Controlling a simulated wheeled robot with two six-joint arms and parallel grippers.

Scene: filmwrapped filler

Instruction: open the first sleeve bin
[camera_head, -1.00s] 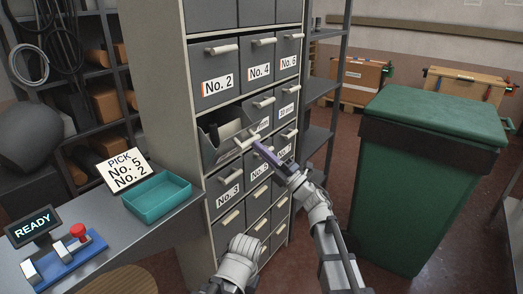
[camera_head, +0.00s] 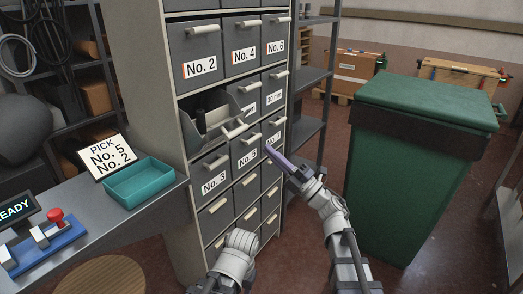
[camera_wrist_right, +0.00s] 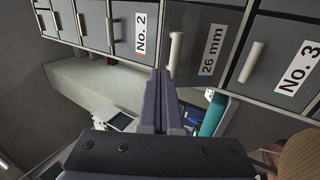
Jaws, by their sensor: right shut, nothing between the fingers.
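The 26 mm bin, the left one of the row below No. 2 (camera_head: 200,67), stands tilted open in the head view, its front (camera_head: 207,147) leaning out and dark contents (camera_head: 200,122) showing inside. Its front with the 26 mm label (camera_wrist_right: 211,50) shows in the right wrist view. My right gripper (camera_head: 269,150) is shut and empty, to the right of the open bin's handle (camera_head: 235,131) and apart from it, in front of the lower bins. Its shut fingers also show in the right wrist view (camera_wrist_right: 161,75). Part of my left arm shows at the bottom; its gripper does not.
The other bins, such as No. 4 (camera_head: 243,55) and No. 3 (camera_head: 213,183), are closed. A desk at left holds a teal tray (camera_head: 139,183), a pick card (camera_head: 106,157) and a blue button box (camera_head: 45,247). A green waste bin (camera_head: 415,185) stands at right.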

